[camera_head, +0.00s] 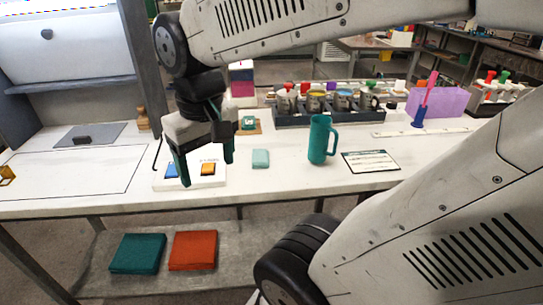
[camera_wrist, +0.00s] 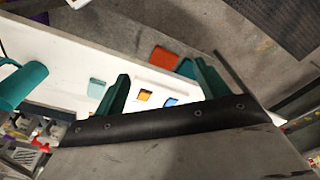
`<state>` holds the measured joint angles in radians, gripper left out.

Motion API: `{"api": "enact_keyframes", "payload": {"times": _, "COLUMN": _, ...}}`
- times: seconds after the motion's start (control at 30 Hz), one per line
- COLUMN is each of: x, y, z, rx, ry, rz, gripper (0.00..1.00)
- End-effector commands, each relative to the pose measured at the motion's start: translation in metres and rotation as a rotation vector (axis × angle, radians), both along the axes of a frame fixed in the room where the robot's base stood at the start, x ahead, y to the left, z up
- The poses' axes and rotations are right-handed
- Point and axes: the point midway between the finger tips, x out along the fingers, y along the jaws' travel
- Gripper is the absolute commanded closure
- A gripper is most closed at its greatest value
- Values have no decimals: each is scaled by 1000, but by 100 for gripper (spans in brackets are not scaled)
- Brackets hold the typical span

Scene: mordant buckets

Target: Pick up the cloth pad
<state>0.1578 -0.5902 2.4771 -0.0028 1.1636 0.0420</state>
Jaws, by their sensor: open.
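A small pale teal pad (camera_head: 260,158), which looks like the cloth pad, lies flat on the white table. It also shows in the wrist view (camera_wrist: 97,88), just left of the gripper's left finger. My gripper (camera_head: 205,165) has dark teal fingers spread apart with nothing held between them. It hangs to the left of the pad in the head view, over or in front of a white board with a blue and an orange square (camera_head: 208,169). Its fingers also show in the wrist view (camera_wrist: 162,72). I cannot tell its exact height above the table.
A teal mug (camera_head: 318,140) stands right of the pad, beside a printed card (camera_head: 371,162). A dark rack (camera_head: 300,115) with several pots stands behind. Folded teal (camera_head: 137,253) and orange-red (camera_head: 193,250) cloths lie on the lower shelf. The table's front is mostly clear.

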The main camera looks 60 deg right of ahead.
Motion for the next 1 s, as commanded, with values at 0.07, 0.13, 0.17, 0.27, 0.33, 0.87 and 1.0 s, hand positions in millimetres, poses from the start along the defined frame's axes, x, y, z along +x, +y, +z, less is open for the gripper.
{"api": "enact_keyframes", "payload": {"times": 0.07, "x": 27, "y": -34, "z": -6, "rx": 7, "ry": 24, "rz": -131, "gripper": 26}}
{"api": "enact_keyframes", "payload": {"times": 0.13, "x": 47, "y": -68, "z": -13, "rx": 14, "ry": 36, "rz": -243, "gripper": 26}}
{"api": "enact_keyframes", "payload": {"times": 0.17, "x": 54, "y": -84, "z": -17, "rx": 16, "ry": 42, "rz": -290, "gripper": 26}}
{"api": "enact_keyframes", "payload": {"times": 0.27, "x": 72, "y": -137, "z": -34, "rx": 27, "ry": 55, "rz": -440, "gripper": 26}}
{"api": "enact_keyframes", "payload": {"times": 0.33, "x": 78, "y": -173, "z": -47, "rx": 33, "ry": 63, "rz": -533, "gripper": 26}}
{"api": "enact_keyframes", "payload": {"times": 0.87, "x": 77, "y": -265, "z": -110, "rx": 52, "ry": 81, "rz": -760, "gripper": 26}}
{"api": "enact_keyframes", "payload": {"times": 1.0, "x": 76, "y": -264, "z": -126, "rx": 52, "ry": 81, "rz": -759, "gripper": 26}}
